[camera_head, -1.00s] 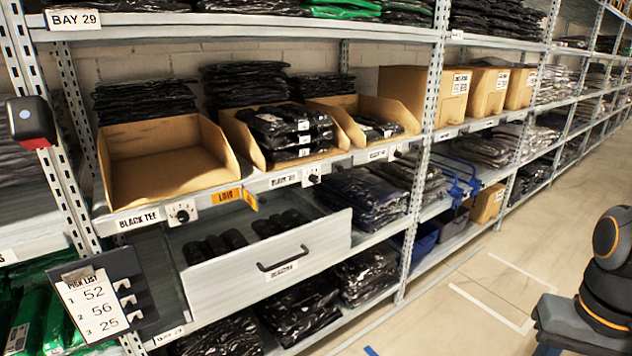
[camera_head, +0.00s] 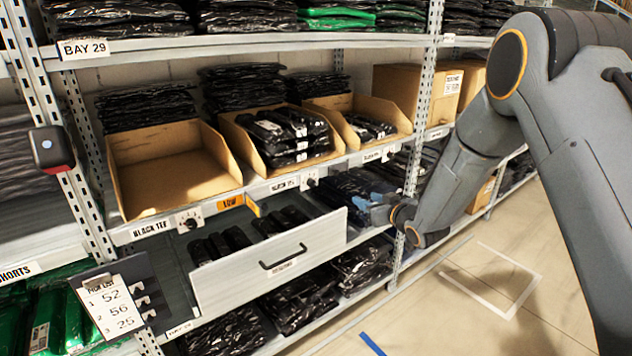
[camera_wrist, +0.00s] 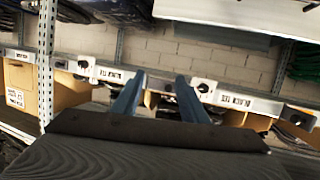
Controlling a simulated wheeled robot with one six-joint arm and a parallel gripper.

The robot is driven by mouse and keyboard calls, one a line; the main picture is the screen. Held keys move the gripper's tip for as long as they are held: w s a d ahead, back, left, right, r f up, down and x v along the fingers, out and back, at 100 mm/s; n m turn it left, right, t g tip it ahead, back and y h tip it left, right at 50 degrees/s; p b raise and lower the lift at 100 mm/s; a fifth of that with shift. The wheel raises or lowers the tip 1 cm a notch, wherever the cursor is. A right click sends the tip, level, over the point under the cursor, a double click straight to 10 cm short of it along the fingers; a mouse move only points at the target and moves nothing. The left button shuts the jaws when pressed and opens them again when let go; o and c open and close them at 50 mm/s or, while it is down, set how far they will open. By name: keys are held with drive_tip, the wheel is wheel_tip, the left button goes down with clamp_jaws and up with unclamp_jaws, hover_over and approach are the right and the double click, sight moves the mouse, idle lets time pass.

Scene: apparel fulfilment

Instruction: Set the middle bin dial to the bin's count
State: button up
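The middle bin (camera_head: 234,137) is an open cardboard bin with several black bagged packs stacked in it. Its dial (camera_head: 308,182) is a small knob on a white plate on the shelf edge below it; its setting is too small to read. My gripper (camera_head: 380,212) is in front of the shelf, right of and below that dial and apart from it. In the wrist view the two blue-grey fingers (camera_wrist: 158,98) stand apart with nothing between them. Two dials show there, a left one (camera_wrist: 83,66) and a right one (camera_wrist: 204,87); I cannot tell which is the middle one.
The left bin (camera_head: 165,175) is empty, with a dial (camera_head: 189,221) and an orange LOW tag (camera_head: 231,202). The right bin (camera_head: 398,117) holds a few packs. An open drawer (camera_head: 220,285) juts out below. A pick list (camera_head: 112,308) hangs at left. The aisle floor is clear.

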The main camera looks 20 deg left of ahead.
sight(314, 185)
drive_tip(key=s+a+n+g+y+p, duration=0.1)
drive_tip(key=s+a+n+y+p, duration=0.25)
drive_tip(key=a, duration=0.65)
drive_tip(key=shift+m+y, duration=0.45)
drive_tip(key=shift+y, duration=0.4)
drive_tip(key=shift+s+r+x, duration=0.15)
drive_tip(key=shift+x, duration=1.7)
drive_tip(key=shift+s+r+x, duration=0.1)
drive_tip(key=shift+r+x, duration=0.05)
drive_tip(key=shift+x, duration=1.7)
drive_tip(key=shift+a, duration=0.15)
clamp_jaws()
